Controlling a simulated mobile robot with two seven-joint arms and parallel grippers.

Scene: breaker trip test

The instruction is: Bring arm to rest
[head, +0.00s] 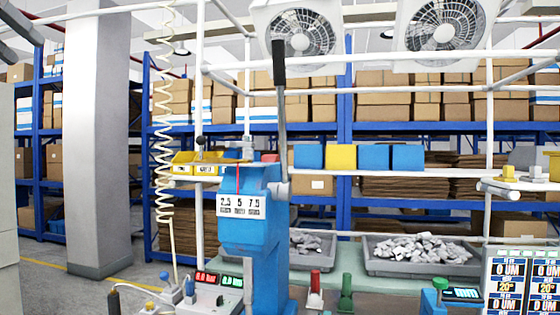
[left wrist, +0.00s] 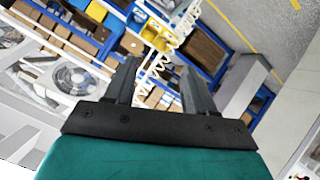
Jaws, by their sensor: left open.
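My left gripper (left wrist: 158,70) shows in the left wrist view with its two dark fingers apart and nothing between them. It is raised in free air; behind the fingers are the white coiled cable and yellow bins, at a distance. In the head view only a dark grey part of it (head: 20,22) shows at the top left corner, well away from the bench and the blue press (head: 250,225). My right gripper is in neither view.
The press has a tall black-handled lever (head: 280,90). A white coiled cable (head: 162,130) hangs left of a white frame post (head: 198,100). Grey bins (head: 425,268) of parts and a red-and-green display box (head: 215,290) stand on the bench. A pillar (head: 97,140) stands left.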

